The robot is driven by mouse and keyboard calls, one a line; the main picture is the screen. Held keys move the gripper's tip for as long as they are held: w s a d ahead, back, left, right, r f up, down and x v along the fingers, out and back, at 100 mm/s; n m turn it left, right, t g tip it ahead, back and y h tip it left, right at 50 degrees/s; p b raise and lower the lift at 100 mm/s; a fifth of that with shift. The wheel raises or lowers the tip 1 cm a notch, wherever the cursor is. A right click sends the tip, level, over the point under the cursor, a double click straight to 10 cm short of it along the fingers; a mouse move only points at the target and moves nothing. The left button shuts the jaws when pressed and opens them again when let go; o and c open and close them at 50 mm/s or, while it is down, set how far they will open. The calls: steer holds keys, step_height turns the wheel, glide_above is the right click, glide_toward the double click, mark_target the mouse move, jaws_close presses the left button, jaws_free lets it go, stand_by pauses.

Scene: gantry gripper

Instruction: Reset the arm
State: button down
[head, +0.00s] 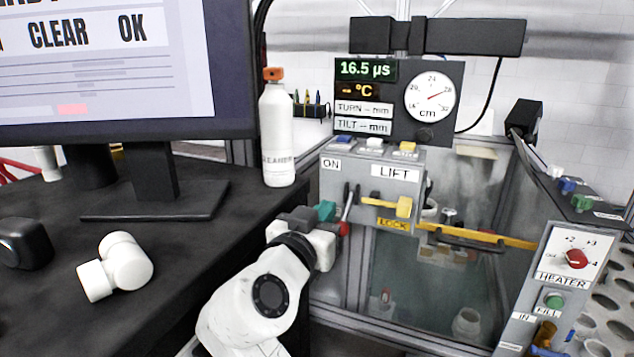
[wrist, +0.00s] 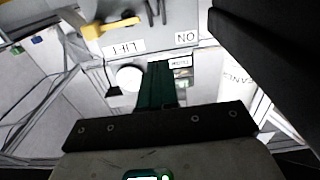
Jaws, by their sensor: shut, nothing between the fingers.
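My gripper (head: 326,212) is held up in front of the lift box, near the middle of the head view. Its teal fingers are together with nothing between them. In the wrist view the dark green fingers (wrist: 160,68) also show closed and empty. My white arm (head: 255,303) reaches up from the bottom of the head view. The lift box (head: 372,169) is just beyond the fingers, with a yellow lever (head: 388,205) on its front. In the wrist view the lift box (wrist: 160,22) appears upside down. I cannot tell whether the fingers touch anything.
A white cleaner bottle (head: 277,137) stands on the black table (head: 224,234) beside the monitor (head: 118,60). A white pipe piece (head: 116,266) lies at the table's left. The glass tank (head: 420,275) is to the right of my gripper, with the heater panel (head: 560,262) beyond.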

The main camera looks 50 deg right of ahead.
stand_by(0.3)
steer(key=s+a+f+n+g+y+p, duration=0.1)
steer(key=s+f+n+y, duration=0.25)
steer(key=f, duration=0.75)
steer(key=s+a+f+n+y+p, duration=0.1)
steer(key=s+f+n+y, duration=0.3)
steer(key=f, duration=0.8)
steer(key=s+a+f+n+g+y, duration=0.2)
steer(key=s+a+f+n+y, duration=0.1)
steer(key=s+f, duration=0.4)
steer(key=s+a+f+n+g+y, duration=0.2)
steer(key=s+a+f+y, duration=0.3)
steer(key=s, duration=0.5)
step_height(320, 180, down, 3)
steer(key=shift+s+a+r+n+y+p, duration=0.2)
steer(key=shift+a+n+y+p, duration=0.2)
steer(key=shift+n+y, duration=0.25)
